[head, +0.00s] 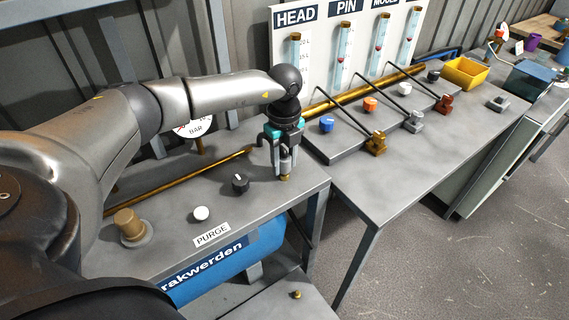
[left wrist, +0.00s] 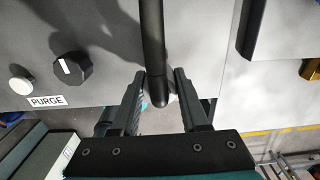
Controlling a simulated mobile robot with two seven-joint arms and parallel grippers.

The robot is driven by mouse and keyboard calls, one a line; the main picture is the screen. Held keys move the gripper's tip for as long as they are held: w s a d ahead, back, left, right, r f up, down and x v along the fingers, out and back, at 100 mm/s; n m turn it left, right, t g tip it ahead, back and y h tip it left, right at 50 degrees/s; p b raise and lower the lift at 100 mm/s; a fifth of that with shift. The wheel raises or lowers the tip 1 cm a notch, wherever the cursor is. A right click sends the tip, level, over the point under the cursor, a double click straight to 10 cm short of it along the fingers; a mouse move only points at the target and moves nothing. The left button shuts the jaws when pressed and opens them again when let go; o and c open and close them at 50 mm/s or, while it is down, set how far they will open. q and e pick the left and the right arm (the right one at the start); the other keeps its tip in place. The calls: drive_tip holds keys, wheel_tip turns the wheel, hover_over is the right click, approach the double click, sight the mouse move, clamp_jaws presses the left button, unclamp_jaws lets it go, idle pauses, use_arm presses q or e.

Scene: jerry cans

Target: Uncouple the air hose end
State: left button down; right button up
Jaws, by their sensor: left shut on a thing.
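My left gripper (head: 285,152) points down at the front right corner of the grey compressor bench. Its fingers are shut on the air hose end (head: 285,166), a grey metal piece with a brass tip below it. In the left wrist view my left gripper (left wrist: 161,82) has its fingertips on both sides of the dark hose end (left wrist: 155,60), which runs down from the top edge. Whether the brass tip is still joined to anything is hidden. My right gripper is not in view.
A black knob (head: 240,183), a white button (head: 201,214) and a PURGE label (head: 211,235) lie left of the gripper. A blue tank (head: 222,268) is below. A bench with gauge tubes (head: 343,48), coloured knobs and brass fittings (head: 376,143) stands to the right.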

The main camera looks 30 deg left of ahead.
sight(284, 150)
use_arm(q)
drive_tip(key=shift+r, duration=0.2)
idle(0.3)
drive_tip(key=shift+r+p, duration=2.45)
drive_tip(key=shift+r, duration=0.05)
